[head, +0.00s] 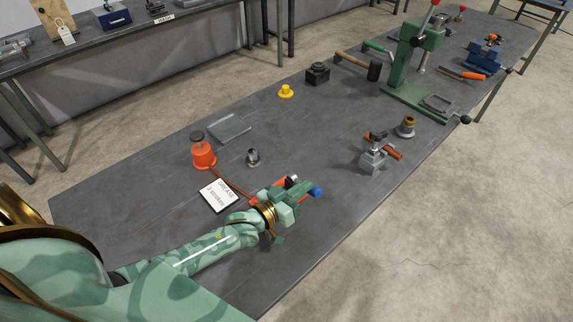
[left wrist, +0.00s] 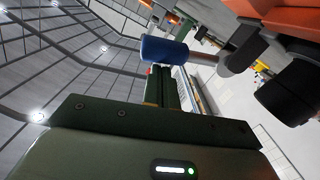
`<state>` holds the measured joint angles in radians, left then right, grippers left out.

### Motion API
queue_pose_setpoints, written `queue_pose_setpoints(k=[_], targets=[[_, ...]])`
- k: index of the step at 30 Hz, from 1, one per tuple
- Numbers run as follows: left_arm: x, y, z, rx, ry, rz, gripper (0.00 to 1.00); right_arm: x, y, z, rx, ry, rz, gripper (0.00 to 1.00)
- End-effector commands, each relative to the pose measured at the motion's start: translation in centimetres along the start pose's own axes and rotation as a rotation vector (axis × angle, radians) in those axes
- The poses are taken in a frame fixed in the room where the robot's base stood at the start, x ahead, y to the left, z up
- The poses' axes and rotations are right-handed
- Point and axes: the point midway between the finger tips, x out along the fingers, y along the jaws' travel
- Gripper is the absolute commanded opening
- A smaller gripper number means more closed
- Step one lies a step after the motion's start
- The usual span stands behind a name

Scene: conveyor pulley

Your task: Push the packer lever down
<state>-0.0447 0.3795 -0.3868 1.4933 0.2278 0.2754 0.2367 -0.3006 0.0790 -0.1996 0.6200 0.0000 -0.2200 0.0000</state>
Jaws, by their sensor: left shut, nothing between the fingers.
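The packer is an orange unit (head: 281,184) on the bench, mostly hidden behind my left gripper in the head view. Its lever ends in a blue knob (head: 317,192), just past my fingertips. In the left wrist view the blue knob (left wrist: 163,51) sits on a grey lever arm (left wrist: 242,55) that leads toward orange and black parts at the upper right. My left gripper (head: 301,192) is shut and empty, its fingers (left wrist: 165,85) close to the knob. Whether they touch it I cannot tell. My right gripper is not in view.
A red hose joins an orange pot (head: 203,155) to the packer. A grease card (head: 219,195), a small metal part (head: 253,157) and a grey tray (head: 230,129) lie nearby. A clamp-like tool (head: 374,156) and a green press (head: 414,65) stand farther right. Bare bench lies between.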

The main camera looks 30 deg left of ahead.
Motion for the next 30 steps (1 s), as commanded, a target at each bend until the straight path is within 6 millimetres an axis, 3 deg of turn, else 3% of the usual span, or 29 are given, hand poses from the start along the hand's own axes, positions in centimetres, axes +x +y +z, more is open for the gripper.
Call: queue_pose_setpoints(k=[12,30], targets=[[0.1,0.3,1.3,0.151,-0.001,-0.008,0.00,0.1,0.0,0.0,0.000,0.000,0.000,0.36],[0.1,0.4,1.2,0.164,0.000,-0.009,0.00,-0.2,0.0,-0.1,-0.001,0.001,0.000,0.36]])
